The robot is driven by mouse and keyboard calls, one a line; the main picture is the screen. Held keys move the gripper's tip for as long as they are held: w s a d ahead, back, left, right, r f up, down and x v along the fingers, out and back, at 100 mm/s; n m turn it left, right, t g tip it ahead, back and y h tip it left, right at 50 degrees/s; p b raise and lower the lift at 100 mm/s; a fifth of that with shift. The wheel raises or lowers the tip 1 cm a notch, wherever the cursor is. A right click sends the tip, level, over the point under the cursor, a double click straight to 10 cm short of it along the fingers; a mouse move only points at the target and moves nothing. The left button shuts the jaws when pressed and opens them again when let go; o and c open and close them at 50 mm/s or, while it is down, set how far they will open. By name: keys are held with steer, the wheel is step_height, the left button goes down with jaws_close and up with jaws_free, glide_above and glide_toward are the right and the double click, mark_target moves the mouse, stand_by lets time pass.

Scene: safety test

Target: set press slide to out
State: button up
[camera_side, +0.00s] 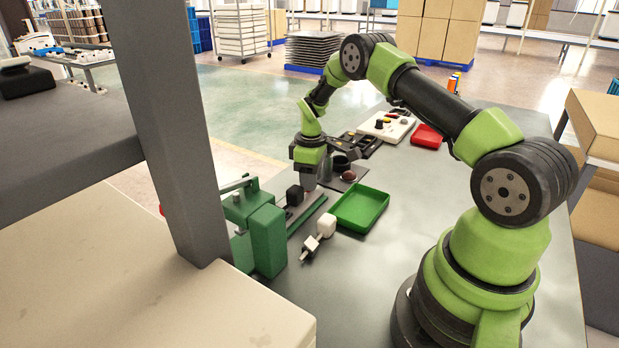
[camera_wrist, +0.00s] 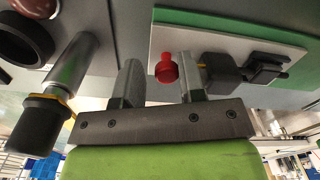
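The green press (camera_side: 268,240) stands at the left of the bench in the side view, partly behind a grey post. A long, narrow green-edged bed (camera_side: 308,213) runs out beside it, with a black block (camera_side: 294,196) on it. The wrist view shows a pale plate with a green border (camera_wrist: 235,20), two black blocks (camera_wrist: 222,72) and a red knob (camera_wrist: 166,68). I cannot tell which part is the slide's grip. My gripper (camera_side: 309,184) points down by the bed's far end. In the wrist view its fingers (camera_wrist: 158,88) are apart, with the red knob showing between them; contact is unclear.
An empty green tray (camera_side: 361,208) lies right of the bed, with a white-and-grey tool (camera_side: 318,238) in front. A brown ball (camera_side: 348,176) sits on a plate behind. A red tray (camera_side: 427,135) and a white panel (camera_side: 386,127) are farther back.

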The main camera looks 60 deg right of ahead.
steer(key=shift+r, duration=0.1)
step_height(320, 180, up, 10)
stand_by(0.6)
steer(key=shift+a, duration=0.1)
step_height(320, 180, up, 9)
steer(key=m+t, duration=0.2)
glide_above(302, 204)
steer(key=s+a+r+m+t, duration=0.2)
steer(key=s+a+r, duration=0.4)
steer(key=a+r, duration=0.15)
steer(key=s+a+m+t+y, duration=0.1)
steer(key=s+a, duration=0.2)
steer(key=s, duration=0.4)
steer(key=s+a+r+m+t+y, duration=0.1)
steer(key=s+a, duration=0.3)
steer(key=s, duration=0.4)
steer(key=shift+a+r+m+t, duration=0.25)
steer(key=shift+m+t, duration=0.35)
steer(key=shift+m, duration=0.2)
